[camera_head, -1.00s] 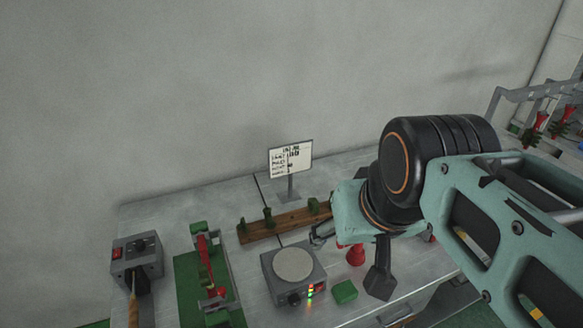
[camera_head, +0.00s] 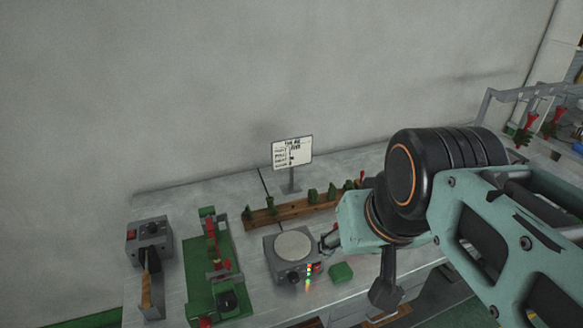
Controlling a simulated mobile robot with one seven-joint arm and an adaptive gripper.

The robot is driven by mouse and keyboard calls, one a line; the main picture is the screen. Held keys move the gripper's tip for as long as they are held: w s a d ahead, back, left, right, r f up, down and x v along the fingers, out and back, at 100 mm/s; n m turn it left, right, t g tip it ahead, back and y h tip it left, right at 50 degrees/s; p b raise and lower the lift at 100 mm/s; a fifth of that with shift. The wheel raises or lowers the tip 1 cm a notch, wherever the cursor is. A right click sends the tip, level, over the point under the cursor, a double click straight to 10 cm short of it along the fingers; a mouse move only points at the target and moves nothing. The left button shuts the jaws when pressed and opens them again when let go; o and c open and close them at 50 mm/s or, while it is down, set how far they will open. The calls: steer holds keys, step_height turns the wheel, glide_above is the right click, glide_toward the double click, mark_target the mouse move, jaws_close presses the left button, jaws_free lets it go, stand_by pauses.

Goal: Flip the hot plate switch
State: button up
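The hot plate is a grey box (camera_head: 270,262) with a round pale top (camera_head: 293,246), standing on the metal bench. Its front has a dark knob (camera_head: 293,278), small lit lights (camera_head: 309,270) and a small red spot at the right that may be the switch. My gripper (camera_head: 329,239) is close to the right side of the hot plate, near its top edge. Only a small grey part of it shows; my teal arm hides the rest. I cannot tell whether it touches the hot plate or whether its fingers are apart.
A green block (camera_head: 340,272) lies just right of the hot plate. A wooden rack (camera_head: 290,213) with green pieces and a sign (camera_head: 292,153) stand behind. A green-based fixture (camera_head: 203,275) and a grey box with a red switch (camera_head: 148,240) stand left.

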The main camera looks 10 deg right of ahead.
jaws_close()
stand_by(1.4)
